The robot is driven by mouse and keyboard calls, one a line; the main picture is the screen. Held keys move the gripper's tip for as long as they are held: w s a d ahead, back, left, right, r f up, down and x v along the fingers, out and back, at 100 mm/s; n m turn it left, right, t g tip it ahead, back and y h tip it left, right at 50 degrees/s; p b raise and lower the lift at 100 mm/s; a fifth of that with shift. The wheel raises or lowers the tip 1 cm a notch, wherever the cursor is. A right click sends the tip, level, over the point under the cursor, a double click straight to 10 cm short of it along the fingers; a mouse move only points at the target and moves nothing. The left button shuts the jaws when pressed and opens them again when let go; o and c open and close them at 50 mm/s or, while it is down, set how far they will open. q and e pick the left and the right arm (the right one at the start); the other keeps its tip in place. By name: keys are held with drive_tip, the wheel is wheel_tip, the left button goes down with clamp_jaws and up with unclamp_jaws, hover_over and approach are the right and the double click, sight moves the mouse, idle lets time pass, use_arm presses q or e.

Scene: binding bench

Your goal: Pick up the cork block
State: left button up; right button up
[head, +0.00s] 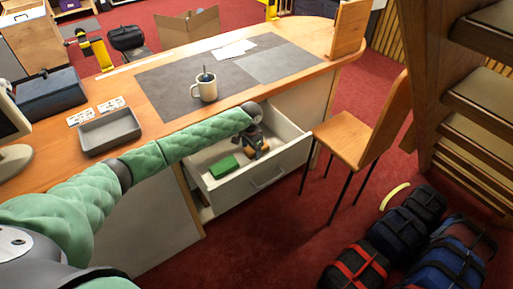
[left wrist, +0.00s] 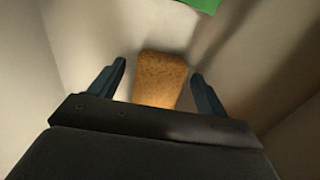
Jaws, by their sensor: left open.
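The cork block (left wrist: 160,79) is a brown, grainy block lying in the open drawer (head: 285,178). In the left wrist view it sits between the two open fingers of my left gripper (left wrist: 160,85), with a gap to each finger. Its near end is hidden behind the gripper body. In the head view my left gripper (head: 257,153) reaches down into the drawer, and a small brown part of the cork block shows beside it, mostly covered. My right gripper is not in view.
A green block (head: 224,167) lies in the drawer to the left of the gripper; its edge shows in the left wrist view (left wrist: 203,4). The drawer walls are close around. A mug (head: 206,90) and a grey tray (head: 109,132) stand on the desk. A chair (head: 362,138) stands right of the drawer.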

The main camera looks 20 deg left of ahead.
use_arm(q)
drive_tip(key=c, duration=1.1)
drive_tip(key=shift+o, duration=0.2)
